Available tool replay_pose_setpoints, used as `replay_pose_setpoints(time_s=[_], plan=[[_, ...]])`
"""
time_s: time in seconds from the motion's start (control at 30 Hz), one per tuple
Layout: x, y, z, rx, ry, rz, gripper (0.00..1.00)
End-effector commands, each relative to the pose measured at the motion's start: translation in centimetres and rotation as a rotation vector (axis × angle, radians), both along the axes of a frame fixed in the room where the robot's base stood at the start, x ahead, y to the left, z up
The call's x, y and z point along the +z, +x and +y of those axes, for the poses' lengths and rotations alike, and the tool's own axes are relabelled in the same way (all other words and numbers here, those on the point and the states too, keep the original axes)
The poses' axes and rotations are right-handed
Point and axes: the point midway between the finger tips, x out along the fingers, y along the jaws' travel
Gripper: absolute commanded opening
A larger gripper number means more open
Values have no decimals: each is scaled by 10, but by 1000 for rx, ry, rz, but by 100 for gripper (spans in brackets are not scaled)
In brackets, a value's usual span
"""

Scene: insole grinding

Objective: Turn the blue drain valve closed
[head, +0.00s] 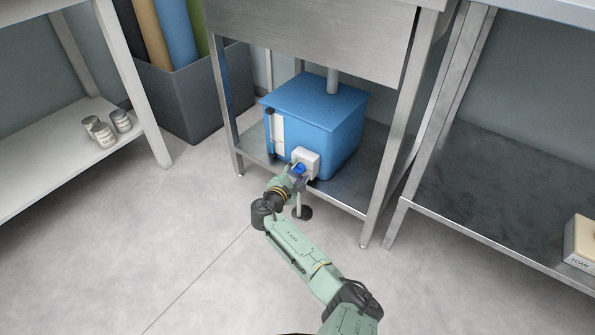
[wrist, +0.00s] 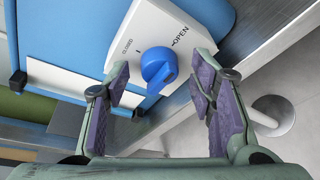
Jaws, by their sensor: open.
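The blue drain valve (wrist: 158,68) is a round knob on a white plate (wrist: 160,22) marked CLOSED on the left and OPEN on the right in the wrist view. I cannot tell clearly which mark the knob points to. In the head view the valve (head: 299,169) sits low on the front of a blue tank (head: 316,110). My gripper (wrist: 160,80) is open, with one purple-padded finger on each side of the knob. Gaps show between the fingers and the knob. In the head view my gripper (head: 292,180) is right in front of the valve, partly hiding it.
The tank stands on the lower shelf (head: 372,175) of a steel table, between its legs. A white shelf with several jars (head: 104,134) is at left, and another steel table (head: 490,180) at right.

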Motion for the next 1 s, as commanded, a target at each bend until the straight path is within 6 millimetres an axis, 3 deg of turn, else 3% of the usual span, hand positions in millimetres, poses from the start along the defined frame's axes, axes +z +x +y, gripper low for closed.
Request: replay_pose_setpoints(time_s=[0.1,0.8,1.0], plan=[[0,0,0,0,0,0,49],[0,0,0,0,1,0,3],[1,0,0,0,-6,6,2]])
